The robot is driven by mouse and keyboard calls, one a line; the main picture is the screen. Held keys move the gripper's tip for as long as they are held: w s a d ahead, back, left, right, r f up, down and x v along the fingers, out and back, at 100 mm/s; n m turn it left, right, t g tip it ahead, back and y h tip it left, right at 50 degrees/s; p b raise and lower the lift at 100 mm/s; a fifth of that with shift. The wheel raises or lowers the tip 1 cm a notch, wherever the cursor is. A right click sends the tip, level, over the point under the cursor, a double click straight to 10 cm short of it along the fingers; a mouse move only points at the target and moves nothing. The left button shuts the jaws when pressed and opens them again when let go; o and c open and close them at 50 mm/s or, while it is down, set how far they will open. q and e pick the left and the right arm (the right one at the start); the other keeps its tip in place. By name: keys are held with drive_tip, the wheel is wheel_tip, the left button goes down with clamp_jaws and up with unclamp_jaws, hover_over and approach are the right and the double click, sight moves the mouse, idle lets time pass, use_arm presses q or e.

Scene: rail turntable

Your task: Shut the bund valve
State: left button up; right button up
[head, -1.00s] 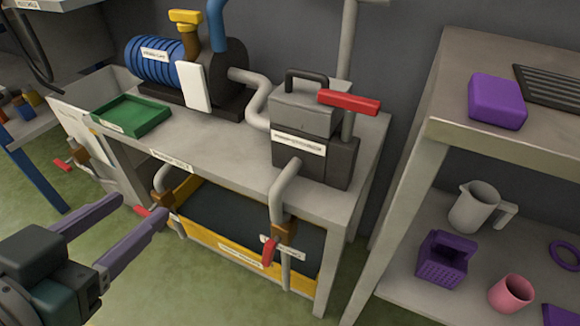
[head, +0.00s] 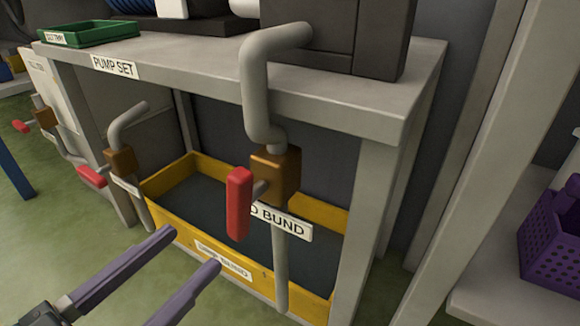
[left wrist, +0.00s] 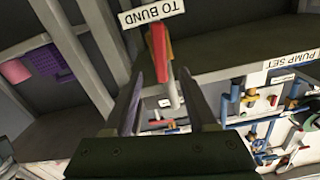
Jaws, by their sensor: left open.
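The bund valve has a brass body (head: 275,174) on a grey pipe under the pump bench's front edge, by a "TO BUND" label (head: 290,223) partly covered by the valve. Its red handle (head: 238,203) hangs down, in line with the vertical pipe. My left gripper (head: 192,250) is open and empty, lower left of the handle in the head view. In the left wrist view the red handle (left wrist: 159,52) shows beyond and between the tips of the open fingers (left wrist: 161,76), apart from them. My right gripper is in neither view.
A yellow bund tray (head: 330,262) stands under the bench (head: 250,85). Other red-handled valves (head: 92,177) are on the left. A shelf unit (head: 485,170) with a purple basket (head: 555,240) stands right. Green floor is open in front.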

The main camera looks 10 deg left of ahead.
sight(232, 210)
use_arm(q)
drive_tip(key=b+x, duration=0.3)
drive_tip(key=x, duration=0.6)
drive_tip(key=shift+w+d, duration=0.1)
drive_tip(key=shift+w, duration=0.15)
clamp_jaws()
